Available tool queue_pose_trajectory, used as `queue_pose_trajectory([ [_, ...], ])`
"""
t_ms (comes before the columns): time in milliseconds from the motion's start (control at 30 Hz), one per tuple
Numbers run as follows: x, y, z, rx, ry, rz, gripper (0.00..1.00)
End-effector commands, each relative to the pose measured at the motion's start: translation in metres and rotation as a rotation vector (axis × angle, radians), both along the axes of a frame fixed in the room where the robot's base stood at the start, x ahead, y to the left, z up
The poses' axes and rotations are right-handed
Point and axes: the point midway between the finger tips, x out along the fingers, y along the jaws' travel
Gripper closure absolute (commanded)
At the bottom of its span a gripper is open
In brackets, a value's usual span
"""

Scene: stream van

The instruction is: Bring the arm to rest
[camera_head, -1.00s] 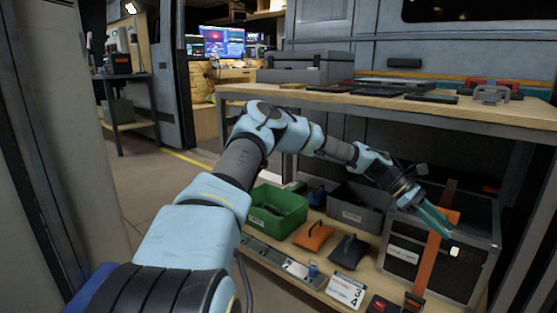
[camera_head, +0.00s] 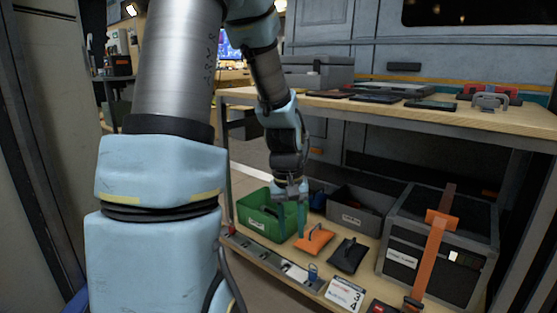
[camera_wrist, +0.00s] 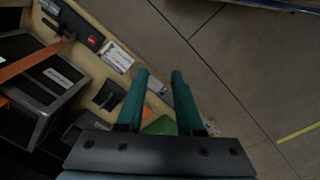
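My arm reaches up and over from the lower left in the head view, with its gripper (camera_head: 291,232) hanging fingers-down in front of the lower shelf. The gripper is in front of the green bin (camera_head: 257,217) and close to the orange pouch (camera_head: 315,237) in the picture. In the wrist view the two teal fingers of the gripper (camera_wrist: 160,76) stand apart with nothing held between them. Part of the green bin (camera_wrist: 160,125) shows behind the fingers.
The workbench top (camera_head: 500,116) overhangs the lower shelf. On that shelf are a grey bin (camera_head: 352,218), a black pouch (camera_head: 348,255), a black case (camera_head: 400,258) with an orange strap (camera_head: 432,255), and a number card (camera_head: 345,294). Open floor (camera_wrist: 225,75) lies in front of it.

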Motion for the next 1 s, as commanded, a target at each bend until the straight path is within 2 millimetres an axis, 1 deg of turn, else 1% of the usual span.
queue_pose_trajectory([
  [33,-0.007,0.019,0.010,0.016,-0.029,-0.010,0.64],
  [100,-0.016,0.041,0.018,0.032,-0.059,-0.027,0.64],
  [200,-0.030,0.066,0.028,0.049,-0.097,-0.045,0.64],
  [300,-0.044,0.086,0.036,0.060,-0.128,-0.061,0.64],
  [367,-0.053,0.097,0.040,0.066,-0.145,-0.070,0.64],
  [400,-0.056,0.101,0.047,0.068,-0.152,-0.074,0.64],
  [433,-0.054,0.099,0.057,0.067,-0.149,-0.077,0.64],
  [667,-0.054,0.098,0.101,0.067,-0.147,-0.075,0.64],
  [767,-0.053,0.098,0.125,0.067,-0.146,-0.075,0.64],
  [867,-0.053,0.098,0.156,0.067,-0.146,-0.075,0.64],
  [1000,-0.053,0.098,0.202,0.067,-0.146,-0.075,0.64],
])
